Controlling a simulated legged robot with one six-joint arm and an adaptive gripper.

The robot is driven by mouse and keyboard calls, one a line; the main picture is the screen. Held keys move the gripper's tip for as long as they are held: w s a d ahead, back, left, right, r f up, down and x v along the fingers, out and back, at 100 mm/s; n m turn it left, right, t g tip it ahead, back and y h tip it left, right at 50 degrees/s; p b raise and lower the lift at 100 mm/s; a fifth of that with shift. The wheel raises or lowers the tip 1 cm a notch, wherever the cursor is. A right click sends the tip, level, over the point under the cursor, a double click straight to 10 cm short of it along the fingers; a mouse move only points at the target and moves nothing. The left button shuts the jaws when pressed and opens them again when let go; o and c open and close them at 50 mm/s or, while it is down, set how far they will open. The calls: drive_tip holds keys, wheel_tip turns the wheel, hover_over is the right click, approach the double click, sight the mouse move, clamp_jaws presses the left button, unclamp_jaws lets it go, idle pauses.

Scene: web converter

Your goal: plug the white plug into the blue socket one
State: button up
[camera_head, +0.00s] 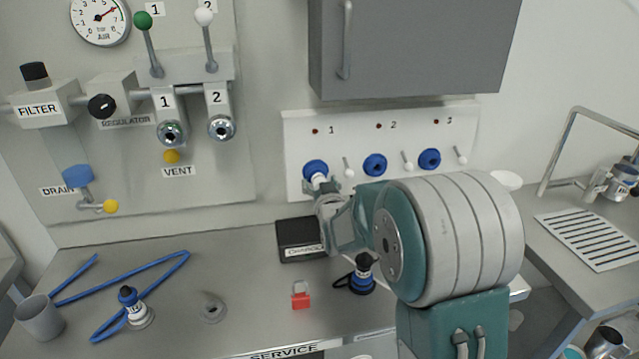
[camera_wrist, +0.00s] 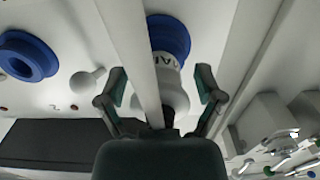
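The blue socket one (camera_head: 315,167) is the leftmost of three on the white wall panel; it also shows in the wrist view (camera_wrist: 170,36). The white plug (camera_head: 318,179) is at its mouth, in line with it, and looks inserted, though the depth cannot be told. In the wrist view the plug (camera_wrist: 174,92) has dark lettering and a dark rear end. My gripper (camera_head: 322,190) is right in front of the plug. In the wrist view its fingers (camera_wrist: 160,92) stand apart on both sides of the plug, with visible gaps.
Blue socket two (camera_head: 375,165) and socket three (camera_head: 429,159) are to the right, with small white levers between. A grey cabinet (camera_head: 415,45) hangs above. A black charger box (camera_head: 300,240), red padlock (camera_head: 301,296) and dark-blue plug (camera_head: 362,276) are on the bench below.

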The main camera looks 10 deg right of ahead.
drive_tip(key=shift+s, duration=0.1)
drive_tip(key=s, duration=1.1)
drive_tip(key=shift+s, duration=0.35)
drive_tip(key=s+r+g, duration=0.1)
drive_tip(key=s+g, duration=1.1)
drive_tip(key=s, duration=1.6)
drive_tip(key=shift+r, duration=0.2)
drive_tip(key=shift+w, duration=0.1)
